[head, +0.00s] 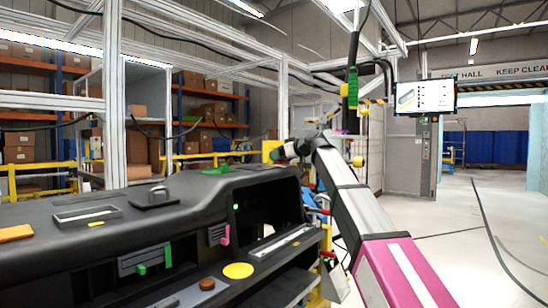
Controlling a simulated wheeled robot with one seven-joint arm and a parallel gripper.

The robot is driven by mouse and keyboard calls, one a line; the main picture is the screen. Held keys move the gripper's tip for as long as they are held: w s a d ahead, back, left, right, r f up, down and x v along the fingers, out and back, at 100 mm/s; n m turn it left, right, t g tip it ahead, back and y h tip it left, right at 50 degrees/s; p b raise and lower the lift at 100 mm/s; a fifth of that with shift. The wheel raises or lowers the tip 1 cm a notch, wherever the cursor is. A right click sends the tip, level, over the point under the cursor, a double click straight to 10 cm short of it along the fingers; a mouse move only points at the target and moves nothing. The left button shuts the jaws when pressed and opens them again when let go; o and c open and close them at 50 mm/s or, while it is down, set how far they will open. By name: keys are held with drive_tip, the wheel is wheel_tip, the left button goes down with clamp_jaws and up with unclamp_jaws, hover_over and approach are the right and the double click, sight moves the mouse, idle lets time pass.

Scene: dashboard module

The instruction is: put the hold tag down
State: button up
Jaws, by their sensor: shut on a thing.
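My arm (345,190) reaches up from the bottom right, pink near me and grey further off. It bends at a dark joint (318,143) beyond the right end of the black dashboard module (225,184). The end of the arm past this joint is small and partly hidden, and I cannot make out my gripper's fingers. I cannot pick out the hold tag for certain. A flat orange piece (15,233) lies on the module's top at the far left. A small red and dark piece (328,255) shows at the module's right end; what it is stays unclear.
The module carries a yellow disc (238,270), a brown knob (206,284), green and pink tabs, and a dark padlock-shaped loop (153,197). A metal frame (114,100) stands behind it. A screen (425,96) hangs at upper right. Open floor (480,230) lies right, crossed by a dark cable.

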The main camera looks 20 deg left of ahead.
drive_tip(key=shift+s+f, duration=0.1)
drive_tip(key=shift+d+f, duration=0.1)
drive_tip(key=o, duration=1)
drive_tip(key=shift+s+d+r, duration=0.1)
drive_tip(key=shift+d+r, duration=0.1)
drive_tip(key=shift+d, duration=0.05)
drive_tip(key=f+v, duration=0.1)
drive_tip(key=v, duration=0.3)
drive_tip(key=f+v, duration=0.1)
drive_tip(key=v, duration=0.4)
drive_tip(key=d+f+v, duration=0.1)
drive_tip(key=v, duration=0.4)
drive_tip(key=shift+s+f, duration=0.1)
drive_tip(key=shift+f, duration=0.05)
